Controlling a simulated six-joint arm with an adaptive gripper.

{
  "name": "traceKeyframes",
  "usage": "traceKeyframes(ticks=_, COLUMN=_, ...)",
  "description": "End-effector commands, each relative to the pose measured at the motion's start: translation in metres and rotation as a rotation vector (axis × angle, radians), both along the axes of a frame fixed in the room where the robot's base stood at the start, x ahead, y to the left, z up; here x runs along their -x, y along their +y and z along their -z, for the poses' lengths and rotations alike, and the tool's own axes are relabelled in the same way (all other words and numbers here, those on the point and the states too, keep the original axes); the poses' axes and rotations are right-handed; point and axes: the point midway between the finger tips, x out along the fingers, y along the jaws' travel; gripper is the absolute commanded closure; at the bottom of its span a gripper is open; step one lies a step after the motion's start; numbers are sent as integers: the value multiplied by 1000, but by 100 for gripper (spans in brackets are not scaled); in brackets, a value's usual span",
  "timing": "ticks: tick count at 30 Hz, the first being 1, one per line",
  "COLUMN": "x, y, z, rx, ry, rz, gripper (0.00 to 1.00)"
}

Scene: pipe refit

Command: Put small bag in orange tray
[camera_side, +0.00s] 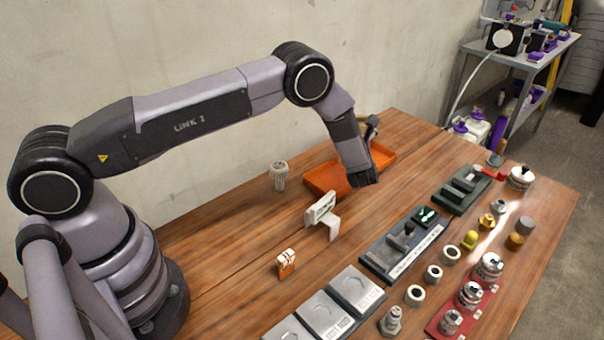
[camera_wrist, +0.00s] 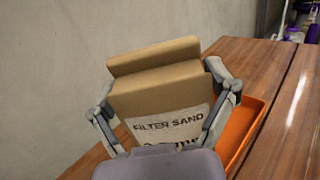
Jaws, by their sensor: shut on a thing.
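A brown bag (camera_wrist: 158,97) with a white label reading "FILTER SAND" fills the middle of the wrist view. My gripper (camera_wrist: 165,92) is shut on it, one grey finger on each side. The orange tray also shows in the wrist view (camera_wrist: 243,130), behind and right of the bag. The bag hides part of it, so I cannot tell whether the bag touches the tray.
A white bracket-like part (camera_side: 321,212) stands just in front of the tray. A ribbed grey-white cup (camera_side: 279,176) stands left of it. A small orange-and-white item (camera_side: 287,263) is nearer. Dark fixtures (camera_side: 401,247) and several fittings fill the right side. The wall is behind.

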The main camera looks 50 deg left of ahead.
Motion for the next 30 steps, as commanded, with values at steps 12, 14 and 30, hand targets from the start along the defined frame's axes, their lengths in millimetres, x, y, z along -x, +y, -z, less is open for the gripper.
traceKeyframes(ticks=12, x=-9, y=0, z=37, rx=-2, ry=-6, rz=-1, gripper=56)
traceKeyframes(ticks=14, x=-9, y=0, z=38, rx=-2, ry=-6, rz=-1, gripper=56)
traceKeyframes(ticks=30, x=-8, y=0, z=42, rx=0, ry=0, rz=-1, gripper=0)
